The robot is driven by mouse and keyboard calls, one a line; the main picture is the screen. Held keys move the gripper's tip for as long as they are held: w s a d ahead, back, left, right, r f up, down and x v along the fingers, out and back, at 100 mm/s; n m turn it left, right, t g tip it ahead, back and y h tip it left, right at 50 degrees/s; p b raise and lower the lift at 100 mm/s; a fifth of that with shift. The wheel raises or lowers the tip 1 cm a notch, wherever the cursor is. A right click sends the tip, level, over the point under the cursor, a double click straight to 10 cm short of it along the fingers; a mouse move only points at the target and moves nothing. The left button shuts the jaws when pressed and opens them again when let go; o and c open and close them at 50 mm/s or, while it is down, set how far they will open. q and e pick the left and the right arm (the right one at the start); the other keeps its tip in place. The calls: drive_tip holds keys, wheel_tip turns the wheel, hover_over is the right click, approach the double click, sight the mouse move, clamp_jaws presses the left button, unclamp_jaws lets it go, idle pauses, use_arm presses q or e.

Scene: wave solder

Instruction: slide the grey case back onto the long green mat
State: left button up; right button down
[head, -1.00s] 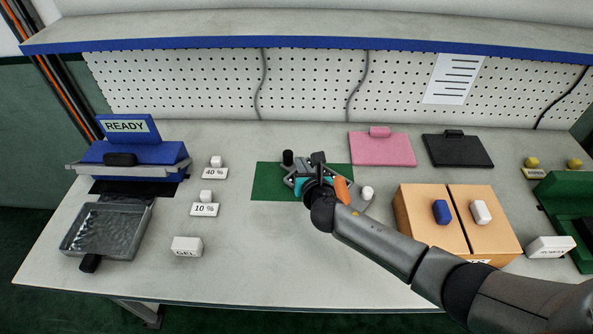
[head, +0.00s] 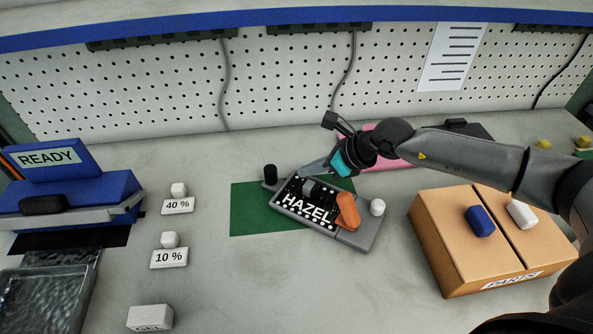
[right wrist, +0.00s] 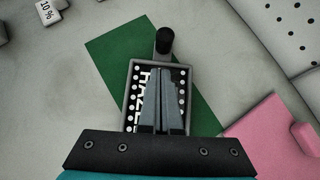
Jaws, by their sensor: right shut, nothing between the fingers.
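The grey case (head: 357,240) lies askew across the green mat (head: 250,222), its near right end over the bare table. Its black panel reads HAZEL. It bears an orange part (head: 347,210), with a black knob (head: 270,174) at its far left end and a white knob (head: 377,207) at the right. My right gripper (head: 312,169) is shut and empty at the case's far edge. In the right wrist view its closed fingers (right wrist: 160,72) cover part of the panel, pointing at the black knob (right wrist: 164,40); contact cannot be told. My left gripper is out of view.
A tan parts box (head: 435,240) stands to the right. A pink mat (head: 385,160) lies behind my right arm. Labelled blocks, 40 % (head: 178,206) and 10 % (head: 169,258), and a blue READY machine (head: 75,200) are at the left. Table in front of the case is clear.

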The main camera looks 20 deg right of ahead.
sight(269, 169)
drive_tip(key=b+x, duration=0.1)
drive_tip(key=x, duration=0.7)
drive_tip(key=shift+b, duration=0.3)
drive_tip(key=shift+w+a+f, duration=0.25)
drive_tip(key=shift+w+f, duration=0.05)
drive_tip(key=shift+f, duration=0.05)
drive_tip(key=w+a+b, duration=0.1)
drive_tip(key=w+a, duration=0.2)
drive_tip(key=w, duration=0.1)
drive_tip(key=shift+a, duration=0.1)
drive_tip(key=shift+s+r, duration=0.1)
